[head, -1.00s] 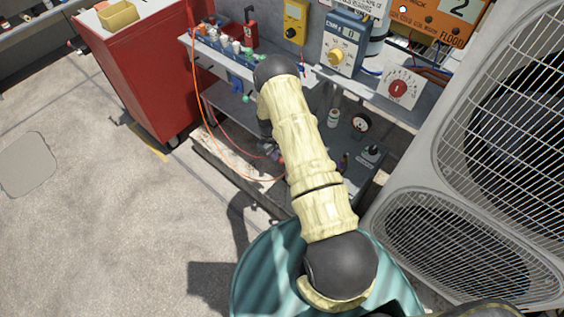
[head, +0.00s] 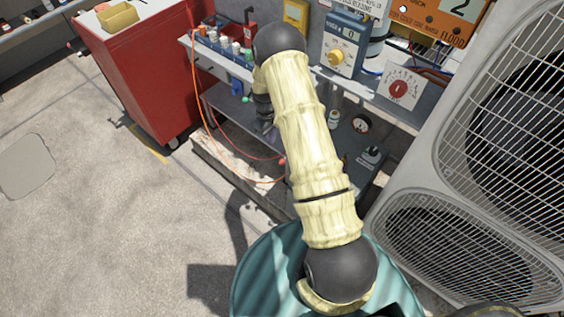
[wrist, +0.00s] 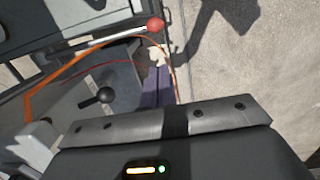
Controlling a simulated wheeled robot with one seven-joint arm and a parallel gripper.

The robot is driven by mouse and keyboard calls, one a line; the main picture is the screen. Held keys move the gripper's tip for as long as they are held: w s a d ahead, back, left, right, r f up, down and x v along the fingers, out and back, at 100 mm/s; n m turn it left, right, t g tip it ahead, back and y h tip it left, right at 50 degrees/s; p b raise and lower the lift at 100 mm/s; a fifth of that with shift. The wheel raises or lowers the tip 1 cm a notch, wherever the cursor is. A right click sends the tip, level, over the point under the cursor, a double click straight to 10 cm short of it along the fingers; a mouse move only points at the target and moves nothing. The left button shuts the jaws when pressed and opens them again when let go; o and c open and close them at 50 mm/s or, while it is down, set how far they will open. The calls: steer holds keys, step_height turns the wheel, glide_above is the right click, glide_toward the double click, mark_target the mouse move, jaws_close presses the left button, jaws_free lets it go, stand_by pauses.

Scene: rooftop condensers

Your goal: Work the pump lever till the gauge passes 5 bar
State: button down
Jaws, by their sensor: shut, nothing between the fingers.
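The pump lever shows in the wrist view as a pale rod with a red ball knob (wrist: 155,24). In the head view the red knob (head: 283,161) peeks out beside my arm, which hides most of the pump. The round pressure gauge (head: 361,124) has a pale face and dark rim; its reading is too small to tell. My gripper (head: 268,126) is partly hidden behind my arm, above and left of the knob. In the wrist view my gripper's fingers (wrist: 174,119) are shut and empty, apart from the lever.
An orange hose (head: 212,135) loops beside the shelf. A black-knobbed control (wrist: 104,96) sits on a grey surface. A red cabinet (head: 150,75) stands left, a caged condenser fan (head: 455,245) right. Floor at left is clear.

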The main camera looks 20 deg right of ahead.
step_height(320, 180, up, 6)
steer(key=shift+w+r, duration=0.15)
steer(key=shift+w, duration=0.1)
steer(key=shift+a, duration=0.1)
stand_by(0.4)
steer(key=s+a+r+m+t+p, duration=0.15)
steer(key=s+r, duration=0.25)
steer(key=r, duration=0.4)
steer(key=s+a+r+m+p, duration=0.15)
steer(key=s+r, duration=0.25)
steer(key=r, duration=0.4)
steer(key=s+a+r+m+t+p, duration=0.1)
steer(key=s+a+r, duration=0.1)
steer(key=s+r, duration=0.2)
steer(key=s+a+r+m+t+p, duration=0.1)
steer(key=s+r, duration=0.4)
steer(key=s, duration=0.6)
steer(key=shift+s+a+r+y+p, duration=0.3)
steer(key=shift+a+p, duration=0.15)
steer(key=shift+a, duration=0.15)
steer(key=shift+w, duration=0.1)
